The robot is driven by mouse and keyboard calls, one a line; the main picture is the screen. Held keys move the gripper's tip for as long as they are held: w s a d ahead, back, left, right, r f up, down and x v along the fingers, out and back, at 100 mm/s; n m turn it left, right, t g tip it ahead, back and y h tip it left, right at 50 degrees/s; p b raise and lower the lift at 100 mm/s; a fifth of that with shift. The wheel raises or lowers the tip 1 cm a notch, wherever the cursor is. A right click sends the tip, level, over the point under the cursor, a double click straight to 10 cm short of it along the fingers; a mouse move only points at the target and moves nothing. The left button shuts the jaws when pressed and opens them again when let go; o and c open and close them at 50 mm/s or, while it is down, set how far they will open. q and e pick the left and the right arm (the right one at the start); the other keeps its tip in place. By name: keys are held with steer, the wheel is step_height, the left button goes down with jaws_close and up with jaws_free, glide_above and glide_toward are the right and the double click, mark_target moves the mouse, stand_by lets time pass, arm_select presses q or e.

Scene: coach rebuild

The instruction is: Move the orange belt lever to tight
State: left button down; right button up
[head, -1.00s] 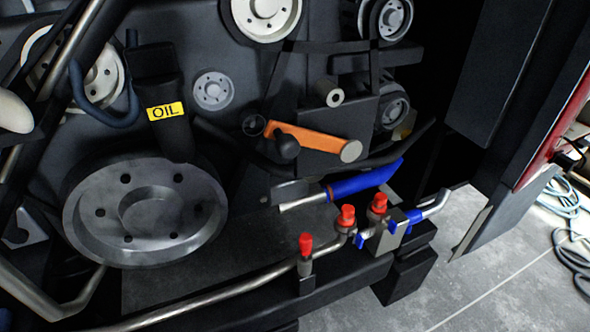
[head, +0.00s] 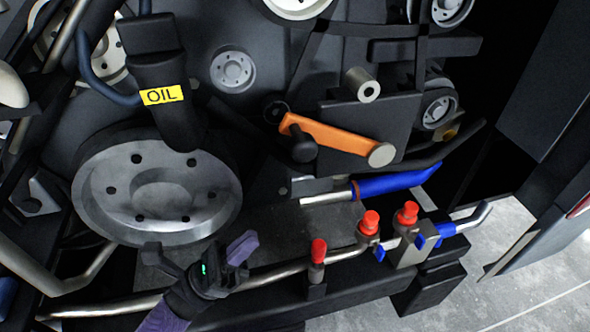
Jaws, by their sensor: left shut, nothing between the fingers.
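The orange belt lever (head: 338,137) is in the middle of the head view, on a dark plate. It slopes down to the right, from a black knob (head: 303,148) near its left end to a pale round pivot (head: 382,155) at its right end. My left gripper (head: 205,255) is at the bottom, below the large grey pulley and well below and left of the lever. It is shut and empty, touching nothing that I can make out. No tight or loose marking can be read. My right gripper is not in view.
A large grey pulley (head: 160,195) and a black oil filler (head: 165,100) with a yellow label stand left of the lever. A blue-handled bar (head: 395,182) lies below it. Red-capped valves (head: 370,222) on a pipe stand in front. Open floor lies at right.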

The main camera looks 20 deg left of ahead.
arm_select(q)
steer(key=a+r+p+x, duration=0.1)
steer(key=x, duration=0.5)
steer(key=s+r+p+x, duration=0.1)
steer(key=x, duration=0.5)
steer(key=shift+w+r+p, duration=0.15)
steer(key=shift+r+p, duration=0.15)
steer(key=shift+p, duration=0.05)
steer(key=shift+a, duration=0.15)
